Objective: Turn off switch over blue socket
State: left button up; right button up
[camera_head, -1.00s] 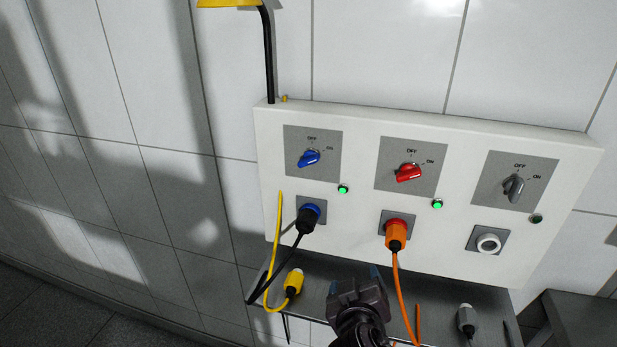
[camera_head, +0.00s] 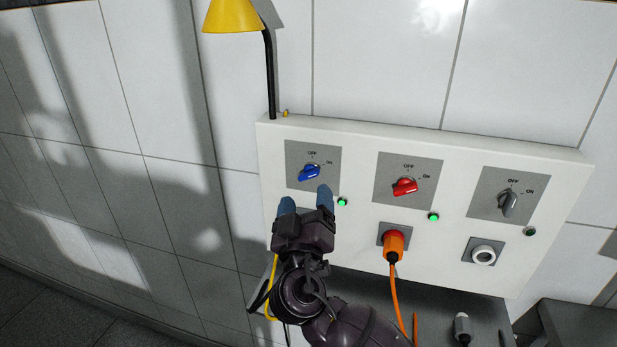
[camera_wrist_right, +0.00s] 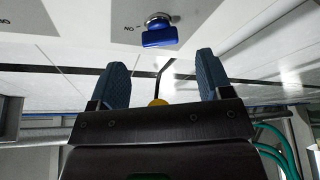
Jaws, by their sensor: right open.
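The blue switch (camera_head: 309,172) is on the left of the white panel (camera_head: 460,160), with OFF and ON marked above it. Its handle points toward ON, and the green light (camera_head: 342,202) beside it is lit. My right gripper (camera_head: 306,200) is open and empty, just below the blue switch, with its blue fingertips apart. It hides the blue socket. In the right wrist view the blue switch (camera_wrist_right: 160,37) lies beyond the open fingertips (camera_wrist_right: 162,78), apart from them. My left gripper is not in view.
A red switch (camera_head: 404,187) with a lit green light and a grey switch (camera_head: 507,203) with a dark light are further right. An orange plug (camera_head: 393,244) sits in the middle socket. A yellow lamp (camera_head: 232,16) stands above the panel. A grey shelf (camera_head: 375,290) lies below.

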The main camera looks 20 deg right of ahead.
aim_at(308, 179)
jog(key=x, duration=0.3)
jog(key=shift+w+d+r+p, duration=0.1)
jog(key=shift+w+r+p, duration=0.05)
jog(key=shift+w+p, duration=0.2)
jog(key=shift+w+d+r, duration=0.1)
jog(key=shift+w+d, duration=0.1)
jog(key=shift+w, duration=0.25)
jog(key=shift+c, duration=0.3)
